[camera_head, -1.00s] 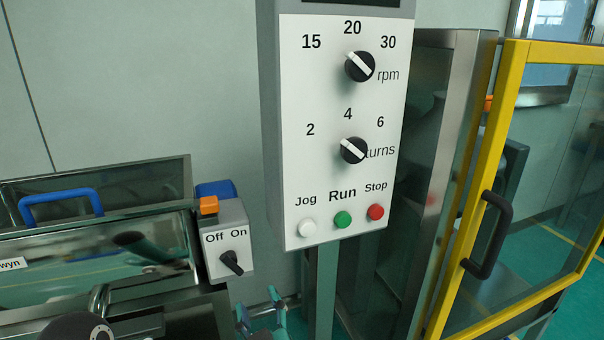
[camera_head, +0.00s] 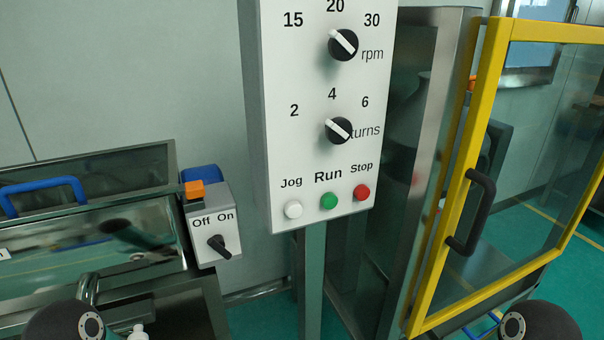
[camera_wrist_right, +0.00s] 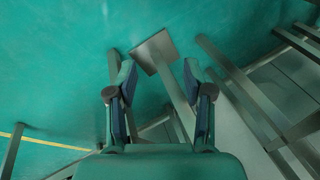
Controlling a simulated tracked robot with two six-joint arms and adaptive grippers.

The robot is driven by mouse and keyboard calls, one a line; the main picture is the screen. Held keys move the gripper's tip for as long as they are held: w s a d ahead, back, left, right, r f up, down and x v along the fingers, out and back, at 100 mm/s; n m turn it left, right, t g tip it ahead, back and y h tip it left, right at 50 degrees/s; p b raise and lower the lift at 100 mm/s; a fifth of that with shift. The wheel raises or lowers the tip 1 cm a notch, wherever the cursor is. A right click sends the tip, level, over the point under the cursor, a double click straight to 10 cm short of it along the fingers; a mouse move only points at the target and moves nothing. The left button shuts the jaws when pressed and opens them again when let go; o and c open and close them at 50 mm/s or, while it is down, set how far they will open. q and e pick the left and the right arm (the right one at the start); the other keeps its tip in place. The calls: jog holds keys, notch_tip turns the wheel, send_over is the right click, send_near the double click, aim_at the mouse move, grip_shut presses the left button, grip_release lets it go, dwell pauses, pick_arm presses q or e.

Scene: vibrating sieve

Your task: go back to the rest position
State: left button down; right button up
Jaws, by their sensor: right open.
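In the right wrist view my right gripper (camera_wrist_right: 160,88) is open, with its two fingers apart and nothing between them. It points down over the green floor and some metal frame legs. In the head view only dark rounded parts of my own arms show at the bottom left and bottom right. Neither gripper shows there, and my left gripper is in no view.
A control panel (camera_head: 315,150) on a post stands in the middle. A yellow-framed door (camera_head: 463,170) with a black handle (camera_head: 472,212) stands at the right. A switch box (camera_head: 213,222) and a steel machine with a blue handle (camera_head: 40,190) are at the left.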

notch_tip(320, 180, up, 18)
jog(key=s+m+g+p, duration=0.1)
jog(key=s+p, duration=0.1)
jog(key=p, duration=1.6)
jog(key=shift+a+r, duration=0.15)
jog(key=shift+a, duration=0.3)
